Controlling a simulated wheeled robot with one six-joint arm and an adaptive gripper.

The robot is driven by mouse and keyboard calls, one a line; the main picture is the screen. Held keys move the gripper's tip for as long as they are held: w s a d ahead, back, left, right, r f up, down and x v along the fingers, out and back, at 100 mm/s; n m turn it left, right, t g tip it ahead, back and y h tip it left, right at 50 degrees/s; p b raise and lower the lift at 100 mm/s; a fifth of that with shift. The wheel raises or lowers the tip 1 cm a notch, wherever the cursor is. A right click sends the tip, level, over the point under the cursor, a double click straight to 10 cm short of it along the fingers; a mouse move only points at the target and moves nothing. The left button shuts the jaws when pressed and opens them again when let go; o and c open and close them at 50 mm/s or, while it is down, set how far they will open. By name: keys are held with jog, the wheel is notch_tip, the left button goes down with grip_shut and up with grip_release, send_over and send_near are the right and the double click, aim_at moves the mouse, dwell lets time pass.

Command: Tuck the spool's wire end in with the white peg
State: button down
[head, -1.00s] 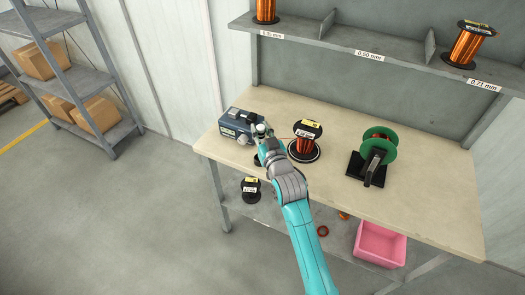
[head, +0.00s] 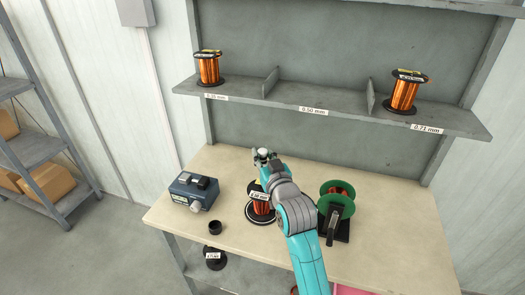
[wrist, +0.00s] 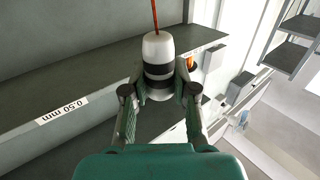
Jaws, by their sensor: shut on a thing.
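My gripper (wrist: 160,95) is shut on the white peg (wrist: 158,50), a white cylinder with dark bands. An orange wire (wrist: 155,14) runs from the peg's far end out of the wrist view. In the head view my gripper (head: 264,157) is just beyond the spool, in front of the back panel. The copper spool (head: 259,207) stands upright on a round dark base with a pale rim on the table. My arm hides part of its top and right side. The wire's path between peg and spool cannot be made out in the head view.
A green-flanged winder (head: 336,209) stands right of the spool. A blue-grey box (head: 194,190) and a small black cup (head: 215,228) are on its left. A shelf (head: 333,105) with two wire spools hangs behind. A black spool (head: 215,258) sits below the table (head: 168,217).

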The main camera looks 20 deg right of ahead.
jog(key=shift+f, duration=3.3)
jog(key=shift+a, duration=0.1)
